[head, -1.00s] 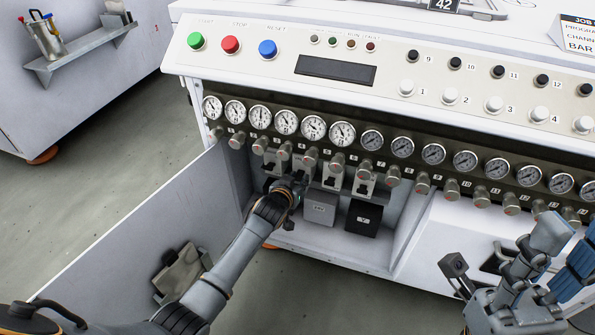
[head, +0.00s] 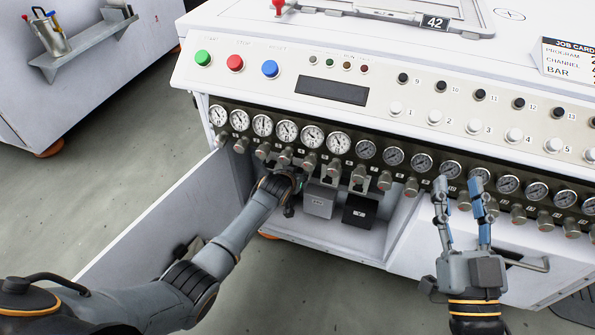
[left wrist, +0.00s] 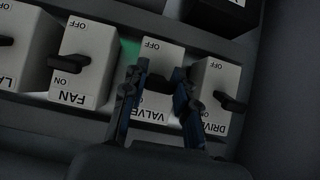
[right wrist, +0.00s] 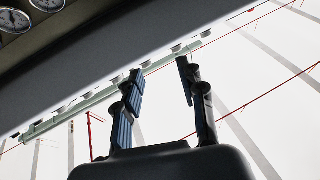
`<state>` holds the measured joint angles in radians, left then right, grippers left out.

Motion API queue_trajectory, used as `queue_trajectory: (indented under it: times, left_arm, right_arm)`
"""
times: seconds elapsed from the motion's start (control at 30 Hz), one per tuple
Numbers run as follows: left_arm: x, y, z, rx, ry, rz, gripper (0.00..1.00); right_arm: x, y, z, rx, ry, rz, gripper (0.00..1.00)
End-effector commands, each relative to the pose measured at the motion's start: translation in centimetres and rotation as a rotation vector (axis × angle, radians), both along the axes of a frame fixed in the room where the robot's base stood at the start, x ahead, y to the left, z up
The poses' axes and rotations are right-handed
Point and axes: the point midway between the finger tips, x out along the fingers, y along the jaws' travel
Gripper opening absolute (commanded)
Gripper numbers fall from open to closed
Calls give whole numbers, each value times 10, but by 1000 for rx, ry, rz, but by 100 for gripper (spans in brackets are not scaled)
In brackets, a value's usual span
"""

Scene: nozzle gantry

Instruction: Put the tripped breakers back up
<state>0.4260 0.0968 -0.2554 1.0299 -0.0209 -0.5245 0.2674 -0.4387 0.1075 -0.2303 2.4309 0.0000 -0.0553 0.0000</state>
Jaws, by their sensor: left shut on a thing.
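In the left wrist view, which looks upside down, white breakers labelled FAN (left wrist: 85,55), VALVE (left wrist: 155,57) and DRIVE (left wrist: 213,78) stand in a row, each with a black lever and OFF/ON marks. The FAN and DRIVE levers stick out sideways; I cannot tell their exact settings. My left gripper (left wrist: 160,82) has its fingers on either side of the VALVE lever, shut on it. In the head view this gripper (head: 294,184) reaches into the cabinet and hides some breakers. My right gripper (head: 465,188) is open and empty in front of the gauge row; its fingers also show in the right wrist view (right wrist: 158,72).
Gauges (head: 312,137) with knobs below overhang the open bay. A grey box (head: 319,202) and a black box (head: 359,212) sit on its floor. The open door (head: 165,215) stands along my left arm. Start, stop and reset buttons (head: 235,64) are above.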

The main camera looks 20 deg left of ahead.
Motion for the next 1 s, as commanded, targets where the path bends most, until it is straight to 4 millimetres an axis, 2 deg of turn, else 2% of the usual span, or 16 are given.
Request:
queue_trajectory:
  times: [0.2, 0.4, 0.63, 0.97, 1.0]
  left_arm:
    - [1, 0, 4, 1, 34, 0, 0]
    - [1, -1, 3, 2, 52, -1, 0]
    - [1, -1, 3, 1, 60, -1, 0]
    - [1, -1, 3, 1, 60, -1, 0]
    - [1, -1, 3, 1, 60, -1, 33]
  right_arm:
    - [8, -3, -36, -55, 207, -12, 40]
    - [8, -6, -57, -85, 316, -18, 40]
    - [8, -7, -66, -96, 362, -21, 40]
    - [8, -7, -67, -97, 364, -21, 40]
    - [8, -7, -67, -97, 364, -21, 40]
